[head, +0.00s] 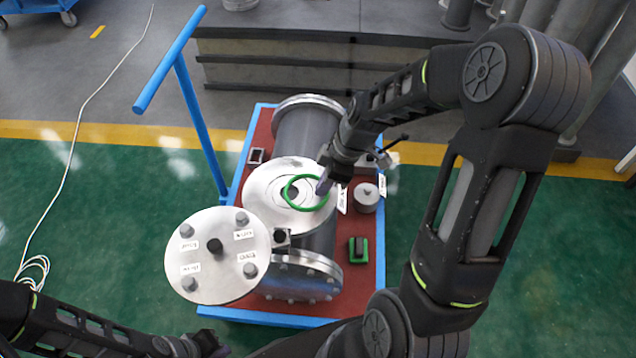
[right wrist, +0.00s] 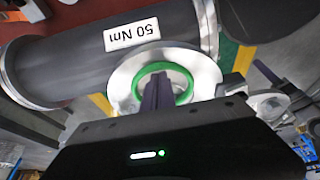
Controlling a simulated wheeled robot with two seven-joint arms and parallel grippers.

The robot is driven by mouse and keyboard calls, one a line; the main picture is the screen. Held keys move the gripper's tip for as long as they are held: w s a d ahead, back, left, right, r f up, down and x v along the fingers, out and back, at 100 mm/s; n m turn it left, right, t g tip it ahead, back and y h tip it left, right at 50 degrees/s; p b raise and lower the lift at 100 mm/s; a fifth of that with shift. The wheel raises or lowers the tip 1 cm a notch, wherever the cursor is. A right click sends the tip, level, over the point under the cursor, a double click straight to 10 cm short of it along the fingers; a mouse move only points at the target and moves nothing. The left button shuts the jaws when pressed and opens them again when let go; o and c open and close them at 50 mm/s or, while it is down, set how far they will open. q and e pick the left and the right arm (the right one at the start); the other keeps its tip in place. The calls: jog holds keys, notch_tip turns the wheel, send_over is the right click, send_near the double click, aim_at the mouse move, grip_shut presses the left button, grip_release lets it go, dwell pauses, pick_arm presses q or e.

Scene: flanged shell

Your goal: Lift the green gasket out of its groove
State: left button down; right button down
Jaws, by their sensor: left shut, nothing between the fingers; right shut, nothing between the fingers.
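The green gasket (head: 287,189) is a thin ring on the bright metal flange face (head: 260,190) of the grey shell, around its central opening. In the head view it looks offset to the right on the face; I cannot tell how it sits in the groove. My right gripper (head: 324,188) is shut and empty, its tips at the ring's right edge. In the right wrist view the fingers (right wrist: 157,92) cross in front of the gasket (right wrist: 187,84) and hide part of it; contact is unclear. My left gripper (head: 217,349) is shut and empty at the bottom edge, away from the shell.
A round cover plate (head: 215,278) with bolts and labels stands in front left of the flange. A small grey cylinder (head: 367,200) and a green-and-black block (head: 358,250) sit on the red cart deck (head: 347,290). A blue cart handle (head: 170,60) rises at the left.

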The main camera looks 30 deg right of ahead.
aim_at(335, 196)
jog(key=shift+s+d+f+b, duration=0.1)
jog(key=shift+d+b, duration=0.15)
jog(key=shift+b, duration=0.05)
jog(key=s+d+b, duration=0.2)
jog(key=d, duration=0.1)
jog(key=shift+s, duration=0.2)
